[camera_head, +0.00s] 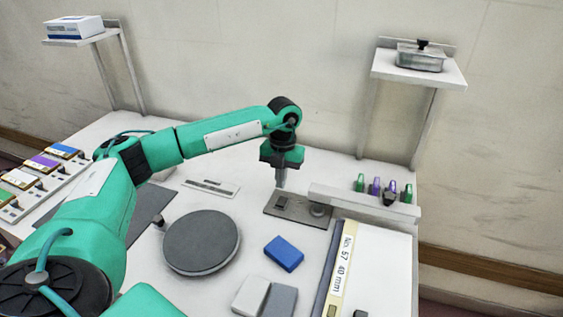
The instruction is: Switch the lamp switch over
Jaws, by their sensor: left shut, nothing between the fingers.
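A flat dark grey plate (296,213) lies on the white table, right of the middle. It carries a round grey knob (318,209) at its right end and a small dark part at its left end, which may be the lamp switch; its position is too small to tell. My left gripper (281,184) points down, shut and empty, above or at the back left edge of this plate. I cannot tell whether its tip touches anything. My right gripper is not in view.
A round grey disc (201,242), a blue block (284,253) and pale blocks (250,296) lie in front. A white ledge (365,201) with green and purple clips stands right, beside a labelled binder (343,270). Raised shelves (419,68) stand behind. Coloured cards (45,162) stand left.

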